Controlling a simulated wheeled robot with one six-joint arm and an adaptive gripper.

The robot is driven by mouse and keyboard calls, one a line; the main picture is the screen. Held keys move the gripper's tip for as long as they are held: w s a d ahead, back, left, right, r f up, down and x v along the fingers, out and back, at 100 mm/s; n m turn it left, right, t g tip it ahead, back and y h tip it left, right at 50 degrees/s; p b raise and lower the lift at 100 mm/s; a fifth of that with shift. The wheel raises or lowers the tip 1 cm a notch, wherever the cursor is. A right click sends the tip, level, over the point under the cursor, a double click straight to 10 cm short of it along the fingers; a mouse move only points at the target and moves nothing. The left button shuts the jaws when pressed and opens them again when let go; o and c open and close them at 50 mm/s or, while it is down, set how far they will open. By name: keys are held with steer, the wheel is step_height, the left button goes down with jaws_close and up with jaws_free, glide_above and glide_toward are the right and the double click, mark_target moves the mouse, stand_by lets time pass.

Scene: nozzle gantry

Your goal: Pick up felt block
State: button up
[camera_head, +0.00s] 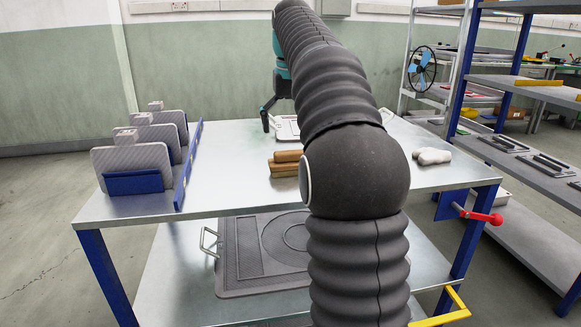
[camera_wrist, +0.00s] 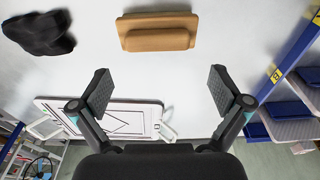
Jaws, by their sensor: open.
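The felt block appears to be a brown block with a raised upper part on a wider base; it lies on the metal table left of my arm in the head view (camera_head: 285,162). In the wrist view the block (camera_wrist: 158,33) lies near the top centre, beyond my fingertips and apart from them. My gripper (camera_wrist: 160,88) is open and empty, its two fingers spread wide. In the head view my gripper (camera_head: 268,118) hangs over the table's far part, beyond the block, partly hidden by my arm.
A white tray or panel (camera_wrist: 112,117) lies near the left finger. A dark lump (camera_wrist: 40,33), unclear what, is at upper left. Blue-railed grey holders (camera_head: 132,165) line the table's left side. A white object (camera_head: 432,156) lies at right. Bare tabletop surrounds the block's left.

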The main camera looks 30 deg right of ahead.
mark_target(291, 151)
steer(key=shift+s+d+f+b, duration=0.1)
steer(key=shift+f+b, duration=0.8)
steer(key=shift+f, duration=2.05)
steer(key=c, duration=1)
